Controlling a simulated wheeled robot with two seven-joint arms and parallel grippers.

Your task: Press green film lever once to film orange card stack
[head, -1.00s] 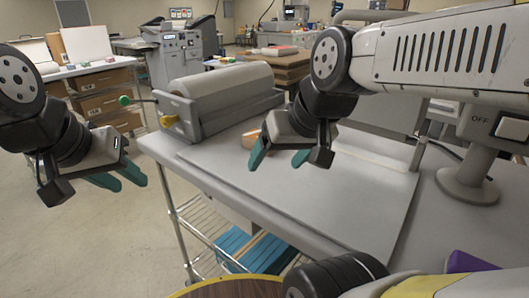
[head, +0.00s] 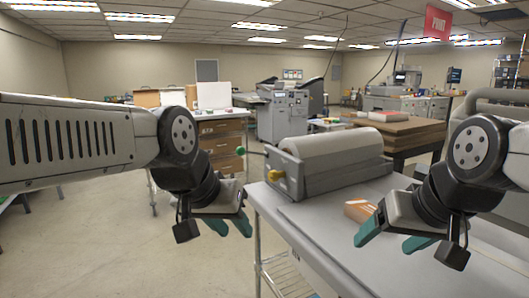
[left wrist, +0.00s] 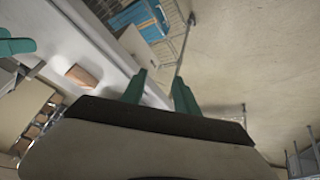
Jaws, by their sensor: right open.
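The green film lever knob (head: 240,150) sticks out on a thin rod at the left end of the laminator (head: 325,163), which carries a wide pale film roll. The orange card stack (head: 359,211) lies on the table in front of the roll; it also shows in the left wrist view (left wrist: 82,76). My left gripper (head: 232,228) is open and empty, beyond the table's left edge and lower in the picture than the knob. Its fingers stand apart in the left wrist view (left wrist: 161,88). My right gripper (head: 390,242) is open beside the stack, partly in front of it.
A yellow knob (head: 277,175) sits on the laminator's end, near the lever. The grey table (head: 320,255) has a wire shelf (head: 285,275) below. A wooden drawer cabinet (head: 222,140) stands behind the lever. The floor left of the table is clear.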

